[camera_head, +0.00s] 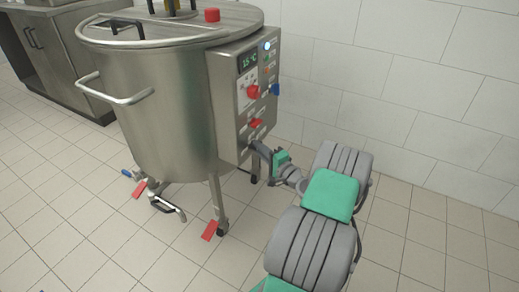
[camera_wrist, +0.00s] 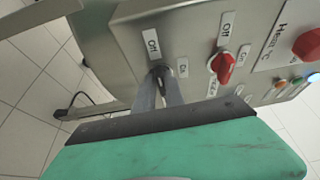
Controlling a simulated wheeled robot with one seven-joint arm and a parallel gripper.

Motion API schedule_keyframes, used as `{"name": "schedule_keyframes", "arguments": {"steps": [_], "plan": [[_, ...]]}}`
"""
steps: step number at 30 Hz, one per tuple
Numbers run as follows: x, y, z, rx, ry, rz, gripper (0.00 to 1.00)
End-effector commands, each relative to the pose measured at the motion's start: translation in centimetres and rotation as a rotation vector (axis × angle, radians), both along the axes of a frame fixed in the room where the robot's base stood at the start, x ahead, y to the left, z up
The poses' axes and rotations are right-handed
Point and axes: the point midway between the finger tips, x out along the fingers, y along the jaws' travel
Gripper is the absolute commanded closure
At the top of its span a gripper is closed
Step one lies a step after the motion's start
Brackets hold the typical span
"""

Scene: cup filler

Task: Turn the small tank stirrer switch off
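The small steel tank (camera_head: 160,105) stands on legs, with a control panel (camera_head: 226,118) on its right side. My gripper (camera_head: 262,150) is at the lower part of this panel. In the wrist view, the two fingers of my gripper (camera_wrist: 160,78) come close together around a dark switch knob (camera_wrist: 158,70), beside an Off label (camera_wrist: 151,43) and an On label (camera_wrist: 183,68). The fingers mostly cover this knob, so its setting is hard to read. A red switch (camera_wrist: 222,66) with its own Off label sits to its right; it also shows in the head view (camera_head: 255,123).
A larger red knob (camera_wrist: 308,45) and several small coloured buttons or lights are farther along the panel. A green display (camera_head: 248,60) is near the panel's top. A tiled wall (camera_head: 400,80) is at right. A cabinet (camera_head: 50,50) stands back left. Open floor lies in front.

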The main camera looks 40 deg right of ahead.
Motion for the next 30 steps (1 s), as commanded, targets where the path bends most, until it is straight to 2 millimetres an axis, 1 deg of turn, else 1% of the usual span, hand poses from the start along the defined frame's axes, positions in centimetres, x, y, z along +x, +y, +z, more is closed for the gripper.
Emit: {"name": "schedule_keyframes", "arguments": {"steps": [1,6,14,17,20,21,24,30], "plan": [[0.0,0.0,0.0,0.0,0.0,0.0,0.81],[0.0,-0.1,0.0,0.0,-0.001,-0.001,0.67],[-0.1,-0.1,0.1,-0.001,-0.001,-0.002,0.67],[-1.1,-0.2,0.2,0.0,0.001,-0.005,0.67],[-3.1,-0.1,0.3,0.002,-0.001,-0.007,0.67],[-3.9,-0.1,-0.1,-0.002,-0.002,-0.007,0.67],[-5.7,0.1,-0.3,-0.006,-0.003,-0.005,0.67],[-7.1,0.2,-0.2,-0.006,-0.004,-0.002,0.67]]}}
